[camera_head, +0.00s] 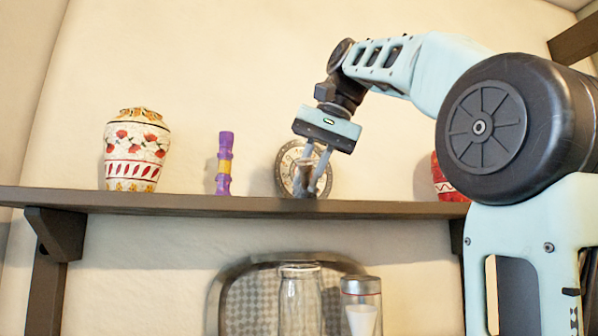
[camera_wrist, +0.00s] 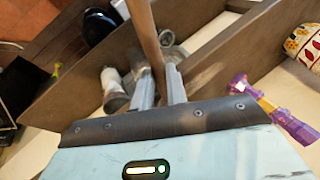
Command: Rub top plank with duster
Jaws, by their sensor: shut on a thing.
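The top plank (camera_head: 400,208) is a long dark brown shelf board on the wall. My gripper (camera_head: 312,165) points down over the middle of it, in front of a round clock. In the wrist view, my gripper (camera_wrist: 160,88) is shut on a brown stick-like handle (camera_wrist: 146,35), which I take to be the duster's. The handle runs up out of the wrist view, so its far end is not seen there. In the head view, the held part is small and greyish at plank height. I cannot tell whether it touches the plank.
On the plank stand a patterned vase (camera_head: 137,150), a purple bottle-like thing (camera_head: 224,163), the clock (camera_head: 290,168) and a red vase (camera_head: 447,185) partly behind my arm. Below are a glass bottle (camera_head: 300,300), a jar (camera_head: 361,300) and a tray (camera_head: 238,295). The plank between purple thing and clock looks bare.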

